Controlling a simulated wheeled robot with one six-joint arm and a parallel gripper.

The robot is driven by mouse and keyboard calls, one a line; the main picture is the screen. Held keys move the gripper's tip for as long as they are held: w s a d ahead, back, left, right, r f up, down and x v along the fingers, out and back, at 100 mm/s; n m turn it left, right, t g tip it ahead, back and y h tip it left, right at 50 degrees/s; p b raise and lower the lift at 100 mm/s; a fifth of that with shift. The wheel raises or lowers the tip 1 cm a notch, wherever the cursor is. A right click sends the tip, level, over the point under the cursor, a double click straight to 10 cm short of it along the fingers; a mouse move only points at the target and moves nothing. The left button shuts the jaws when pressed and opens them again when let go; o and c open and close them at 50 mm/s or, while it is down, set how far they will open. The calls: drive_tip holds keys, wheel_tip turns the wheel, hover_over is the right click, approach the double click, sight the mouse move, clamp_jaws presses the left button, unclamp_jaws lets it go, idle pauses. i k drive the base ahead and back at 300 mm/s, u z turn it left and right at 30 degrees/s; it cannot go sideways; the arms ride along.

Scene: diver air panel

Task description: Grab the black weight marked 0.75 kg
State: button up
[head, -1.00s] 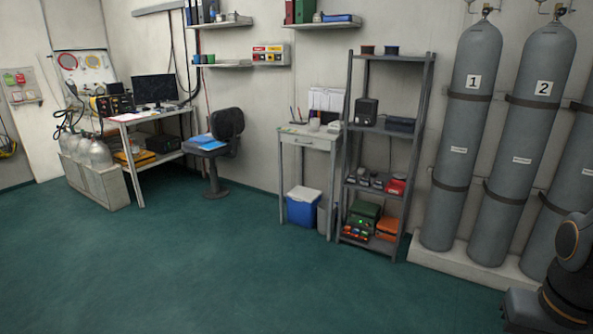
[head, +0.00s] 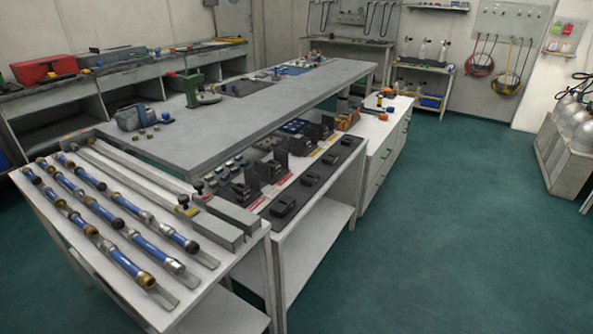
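No marking of 0.75 kg can be read in the head view, so I cannot tell which thing is the weight. Several low black blocks (head: 309,181) lie in a row on a dark strip on the side table. Several black upright pieces (head: 272,169) stand in a row behind them. Either row is too small to identify surely. My gripper is not in view.
A rack of blue tubes with brass and dark ends (head: 112,213) fills the near left table. A long grey workbench (head: 250,115) stands behind. A white drawer cabinet (head: 385,160) adjoins the side table. The green floor (head: 450,230) at right is clear.

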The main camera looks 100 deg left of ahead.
sight(347, 142)
drive_tip(key=u, duration=2.2)
drive_tip(key=i, duration=3.85)
drive_tip(key=u, duration=3.05)
